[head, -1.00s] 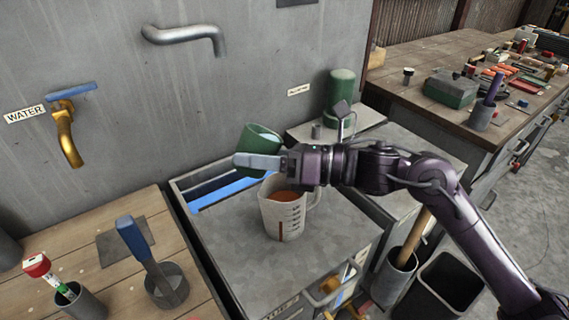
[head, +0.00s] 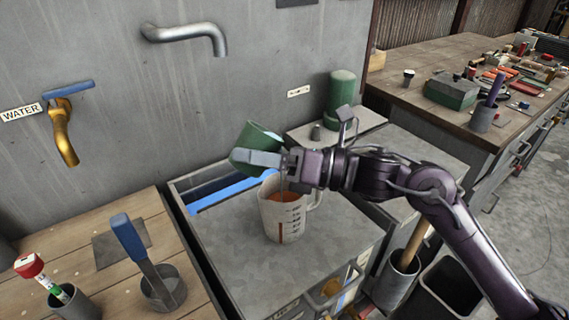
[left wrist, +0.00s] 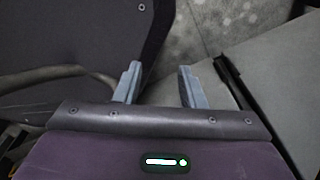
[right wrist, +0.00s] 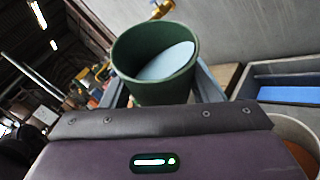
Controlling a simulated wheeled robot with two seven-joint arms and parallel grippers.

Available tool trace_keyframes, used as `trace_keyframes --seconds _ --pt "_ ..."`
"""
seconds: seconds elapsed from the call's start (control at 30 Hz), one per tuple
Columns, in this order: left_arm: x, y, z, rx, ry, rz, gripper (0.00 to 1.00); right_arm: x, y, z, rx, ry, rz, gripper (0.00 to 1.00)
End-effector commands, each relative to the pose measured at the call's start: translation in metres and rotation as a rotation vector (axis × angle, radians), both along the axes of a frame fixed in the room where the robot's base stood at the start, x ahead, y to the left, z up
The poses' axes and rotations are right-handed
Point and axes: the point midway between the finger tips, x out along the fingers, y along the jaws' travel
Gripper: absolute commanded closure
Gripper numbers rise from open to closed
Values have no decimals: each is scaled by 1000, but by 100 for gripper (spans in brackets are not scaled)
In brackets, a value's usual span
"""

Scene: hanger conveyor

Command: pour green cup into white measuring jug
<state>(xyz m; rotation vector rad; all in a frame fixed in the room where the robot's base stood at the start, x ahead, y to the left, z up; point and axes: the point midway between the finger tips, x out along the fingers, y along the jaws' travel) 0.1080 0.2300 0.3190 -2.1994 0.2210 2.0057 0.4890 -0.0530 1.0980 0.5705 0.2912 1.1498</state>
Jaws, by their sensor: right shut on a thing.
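The green cup (head: 247,150) is held tilted above the white measuring jug (head: 270,222), with its mouth toward the upper right. My right gripper (head: 265,158) is shut on the cup. In the right wrist view, the cup (right wrist: 150,85) shows a pale surface inside, and the jug's rim (right wrist: 296,125) is at the right edge. The jug stands upright on the grey cabinet top and holds orange-brown liquid. I cannot tell clearly whether anything is flowing from the cup. My left gripper (left wrist: 158,85) is open and empty, and out of the head view.
A blue-handled tool (head: 135,245) stands in a holder on the wooden bench at left. A yellow water tap (head: 62,135) and a grey spout (head: 185,38) project from the wall. A green cylinder (head: 341,98) stands behind my right arm. The cabinet top (head: 270,270) before the jug is clear.

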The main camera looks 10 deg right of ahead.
Motion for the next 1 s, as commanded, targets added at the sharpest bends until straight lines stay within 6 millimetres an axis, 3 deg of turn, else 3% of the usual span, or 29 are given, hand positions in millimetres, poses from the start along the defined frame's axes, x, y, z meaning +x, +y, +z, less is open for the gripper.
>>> trace_keyframes --seconds 1.0 --pt "0 0 -19 0 0 0 64 -1 1 -1 116 51 0 72"
